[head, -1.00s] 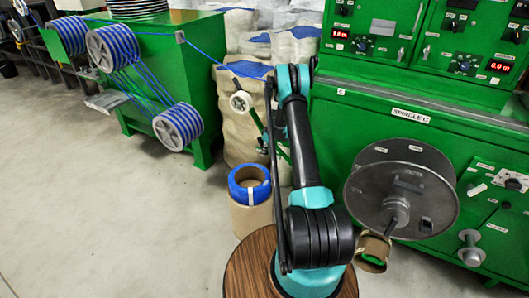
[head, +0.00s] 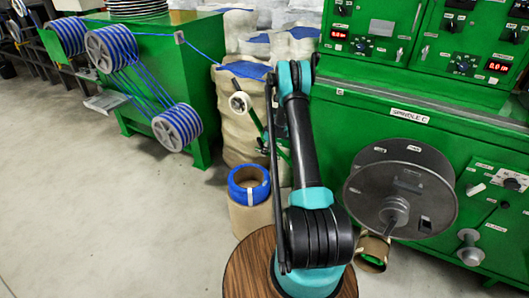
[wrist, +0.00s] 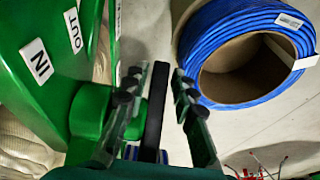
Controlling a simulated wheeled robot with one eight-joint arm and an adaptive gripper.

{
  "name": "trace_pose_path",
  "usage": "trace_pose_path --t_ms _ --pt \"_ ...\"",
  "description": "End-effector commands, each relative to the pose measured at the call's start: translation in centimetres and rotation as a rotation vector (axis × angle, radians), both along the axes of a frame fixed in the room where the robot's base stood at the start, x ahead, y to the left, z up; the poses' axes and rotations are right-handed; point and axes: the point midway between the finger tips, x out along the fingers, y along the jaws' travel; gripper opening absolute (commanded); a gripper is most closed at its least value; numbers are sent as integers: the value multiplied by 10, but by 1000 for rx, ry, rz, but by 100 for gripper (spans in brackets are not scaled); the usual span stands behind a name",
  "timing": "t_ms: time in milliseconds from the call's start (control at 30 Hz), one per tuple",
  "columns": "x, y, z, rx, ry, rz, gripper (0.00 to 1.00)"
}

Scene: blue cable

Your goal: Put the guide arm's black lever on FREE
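The black lever (wrist: 155,108) stands upright between the two fingers of my gripper (wrist: 160,112) in the wrist view. The fingers are apart, with a visible gap between the lever and the right finger. The left finger is close beside the lever; I cannot tell whether it touches. The green guide arm's hub (wrist: 90,112) is left of the fingers. In the head view the guide arm (head: 252,120) carries a pale pulley (head: 240,102); my arm hides the lever and most of my gripper there. No FREE mark is readable.
A blue cable coil (wrist: 210,50) on a cardboard core is close on the right. The grey spool (head: 385,195) and green cabinet (head: 350,120) stand right of my arm.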

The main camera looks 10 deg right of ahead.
Motion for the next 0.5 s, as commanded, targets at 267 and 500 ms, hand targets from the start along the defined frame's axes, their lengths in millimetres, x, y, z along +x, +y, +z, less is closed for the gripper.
trace_pose_path --t_ms 267,500 --pt "-41 -47 -1 1 1 -5 26" --pt "-67 -75 -1 0 0 -3 26"
